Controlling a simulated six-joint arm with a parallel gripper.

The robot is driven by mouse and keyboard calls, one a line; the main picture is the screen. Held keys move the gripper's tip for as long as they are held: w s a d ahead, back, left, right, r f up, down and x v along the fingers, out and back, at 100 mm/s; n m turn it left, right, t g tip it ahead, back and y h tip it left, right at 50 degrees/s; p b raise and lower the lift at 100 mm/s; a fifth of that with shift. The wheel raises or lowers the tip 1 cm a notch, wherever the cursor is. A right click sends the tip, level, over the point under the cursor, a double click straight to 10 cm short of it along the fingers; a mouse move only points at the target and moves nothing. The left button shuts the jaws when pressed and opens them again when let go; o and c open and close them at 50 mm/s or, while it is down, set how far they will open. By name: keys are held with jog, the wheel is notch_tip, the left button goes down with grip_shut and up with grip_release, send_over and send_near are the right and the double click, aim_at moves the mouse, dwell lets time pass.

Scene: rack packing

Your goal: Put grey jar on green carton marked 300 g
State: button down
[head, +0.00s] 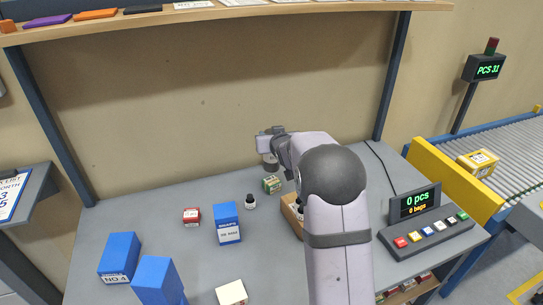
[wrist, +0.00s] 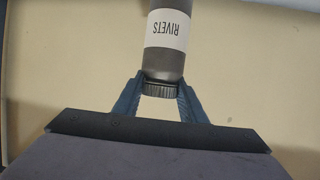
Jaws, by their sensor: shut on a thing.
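My gripper (head: 268,143) is shut on the grey jar (head: 270,163) and holds it up near the back of the table. In the wrist view the grey jar (wrist: 166,62) has a white label reading RIVETS, and its dark ribbed lid is between the blue fingers (wrist: 160,95). A small green carton (head: 272,184) stands on the table just below the jar in the head view; its marking is too small to read. I cannot tell the height gap between jar and carton.
An open cardboard box (head: 291,214) is partly hidden behind my arm. A button console (head: 428,235) is at right. A shelf (head: 230,14) spans above.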

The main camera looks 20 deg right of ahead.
jog(key=shift+f+p, duration=0.4)
jog(key=shift+f, duration=2.35)
jog(key=shift+f, duration=0.15)
jog(key=c, duration=1.1)
grip_release()
jog(key=shift+r, duration=0.2)
jog(key=shift+b+v, duration=1.3)
jog(key=shift+v, duration=4.7)
jog(key=shift+f, duration=0.1)
